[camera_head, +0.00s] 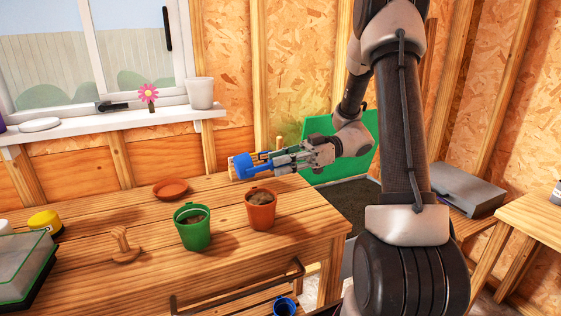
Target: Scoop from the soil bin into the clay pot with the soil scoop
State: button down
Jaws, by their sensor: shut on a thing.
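My gripper (283,158) is shut on a blue soil scoop (243,166). The scoop is in the air, up and slightly left of the clay pot in the picture, near the back of the workbench. Whether the scoop holds soil cannot be told. The orange-brown clay pot (260,216) stands upright on the workbench, with brown material inside. The soil bin seems to be the container with a raised green lid (318,127) right of the workbench; dark soil (352,201) shows in it. My arm hides part of it.
A green pot (193,235) with brown material stands left of the clay pot. A grey box (467,190) is at right.

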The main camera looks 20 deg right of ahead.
aim_at(249, 169)
jog(key=shift+a+r+h, duration=0.55)
jog(key=shift+h, duration=0.45)
jog(key=a+h, duration=0.1)
jog(key=h, duration=0.1)
jog(key=a+r+h, duration=0.1)
jog(key=h, duration=0.1)
jog(key=a+r+h, duration=0.1)
jog(key=shift+a+h, duration=0.2)
jog(key=shift+h, duration=0.2)
jog(key=h, duration=0.1)
jog(key=a+h, duration=0.2)
jog(key=shift+a+r+h, duration=0.15)
jog(key=shift+r+h, duration=0.1)
jog(key=shift+h, duration=0.05)
jog(key=shift+a+r+h, duration=0.8)
jog(key=shift+r+h, duration=0.05)
jog(key=shift+h, duration=0.5)
jog(key=shift+a+r+h, duration=0.8)
jog(key=shift+h, duration=0.55)
